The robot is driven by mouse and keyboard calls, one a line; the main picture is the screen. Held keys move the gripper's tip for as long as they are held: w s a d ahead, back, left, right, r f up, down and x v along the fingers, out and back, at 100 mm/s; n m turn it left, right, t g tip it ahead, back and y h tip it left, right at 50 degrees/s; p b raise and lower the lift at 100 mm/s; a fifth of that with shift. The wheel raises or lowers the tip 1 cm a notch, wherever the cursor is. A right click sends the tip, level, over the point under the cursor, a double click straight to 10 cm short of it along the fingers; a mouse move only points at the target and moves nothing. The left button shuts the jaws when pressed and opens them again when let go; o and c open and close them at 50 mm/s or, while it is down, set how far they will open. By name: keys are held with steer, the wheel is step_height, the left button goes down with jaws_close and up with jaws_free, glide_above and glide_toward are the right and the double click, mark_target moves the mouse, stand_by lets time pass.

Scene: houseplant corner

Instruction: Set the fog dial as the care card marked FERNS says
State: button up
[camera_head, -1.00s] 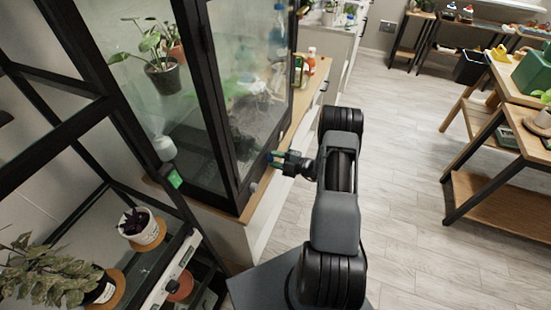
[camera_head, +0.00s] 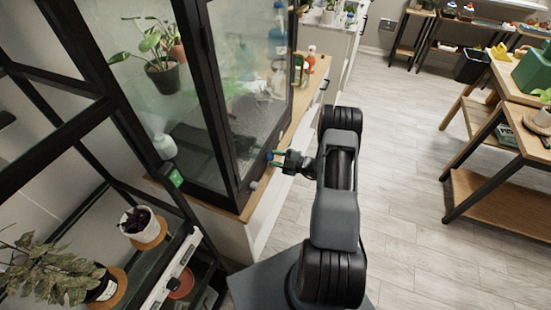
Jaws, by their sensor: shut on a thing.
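My gripper (camera_head: 276,157) is at the right-hand face of the glass plant cabinet (camera_head: 242,203), low by the door. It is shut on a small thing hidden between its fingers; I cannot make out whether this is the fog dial. A small pale round knob (camera_head: 253,185) sits on the cabinet face just below and left of the gripper. No dial marks are readable. I see no card that I can read as FERNS.
A black shelf rack with potted plants (camera_head: 142,228) stands at the left. A wooden counter with bottles (camera_head: 310,60) runs behind the cabinet. A wooden plant bench (camera_head: 497,205) stands at the right. The floor (camera_head: 400,150) between is clear.

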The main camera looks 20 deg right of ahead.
steer(key=o, duration=0.9)
steer(key=b+v, duration=0.2)
steer(key=v, duration=1.2)
steer(key=shift+a+f, duration=0.1)
